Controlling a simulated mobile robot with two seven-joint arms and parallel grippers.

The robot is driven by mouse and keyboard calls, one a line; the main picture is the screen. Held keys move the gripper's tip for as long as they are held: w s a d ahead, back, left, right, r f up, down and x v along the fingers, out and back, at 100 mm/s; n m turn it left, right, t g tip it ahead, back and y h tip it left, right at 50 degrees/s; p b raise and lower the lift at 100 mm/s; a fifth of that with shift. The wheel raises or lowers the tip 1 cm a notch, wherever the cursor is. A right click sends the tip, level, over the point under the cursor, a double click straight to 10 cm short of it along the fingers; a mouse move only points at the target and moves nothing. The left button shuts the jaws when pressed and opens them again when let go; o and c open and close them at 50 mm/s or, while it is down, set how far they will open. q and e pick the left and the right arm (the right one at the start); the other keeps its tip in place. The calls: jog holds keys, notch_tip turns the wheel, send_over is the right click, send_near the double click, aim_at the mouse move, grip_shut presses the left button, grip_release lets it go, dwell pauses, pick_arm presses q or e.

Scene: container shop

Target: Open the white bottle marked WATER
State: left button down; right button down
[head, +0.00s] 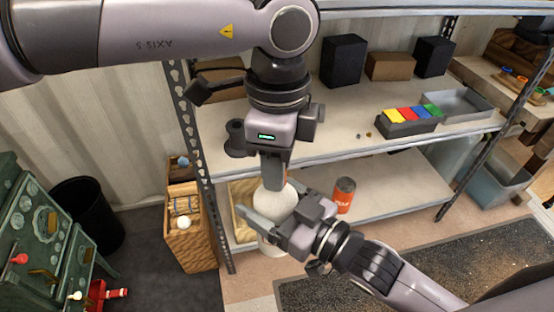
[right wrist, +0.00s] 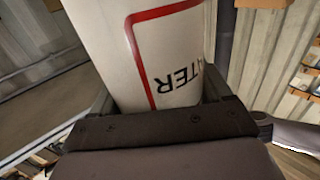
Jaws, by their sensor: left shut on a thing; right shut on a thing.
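The white bottle (head: 275,203) stands upright in the middle of the head view, in front of the shelf. In the right wrist view, the bottle (right wrist: 158,50) shows a red-outlined label with the letters "TER" readable. My right gripper (head: 268,218) is shut around the bottle's body from the right side. My left gripper (head: 274,182) comes down from above and is shut at the bottle's top. The cap is hidden behind the left fingers, so I cannot see whether it is loose.
An orange-red can (head: 343,194) stands on the lower shelf, right of the bottle. The upper shelf (head: 335,125) holds black and brown boxes and a tray of coloured pieces (head: 408,118). A wooden crate (head: 186,235) and green machine (head: 40,235) are at left.

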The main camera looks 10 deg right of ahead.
pick_arm(q)
jog(key=shift+r, duration=0.2)
jog(key=shift+r, duration=0.95)
jog(key=shift+r, duration=2)
